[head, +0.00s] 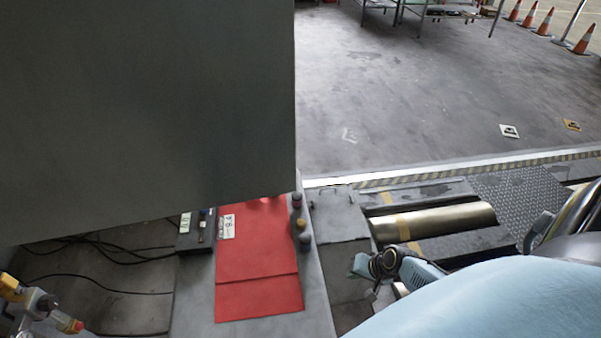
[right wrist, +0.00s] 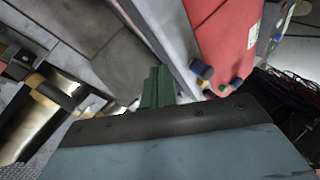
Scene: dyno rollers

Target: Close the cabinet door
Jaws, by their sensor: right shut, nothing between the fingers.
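A large dark grey flat panel (head: 150,100) fills the upper left of the head view. It looks like the cabinet or its door, but its hinge and any opening are not visible. My right gripper (head: 358,267) is low and right of this panel, apart from it, with green fingers pointing left. The fingers (right wrist: 157,84) are shut and empty in the right wrist view. My left gripper is not in view.
A grey unit with a red cover (head: 255,255) and several knobs (head: 300,225) stands left of my right gripper; the red cover shows in the right wrist view (right wrist: 225,40). A metal roller (head: 435,220) lies to the right. Cables (head: 100,285) cross the floor at left. Open floor (head: 400,100) lies beyond.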

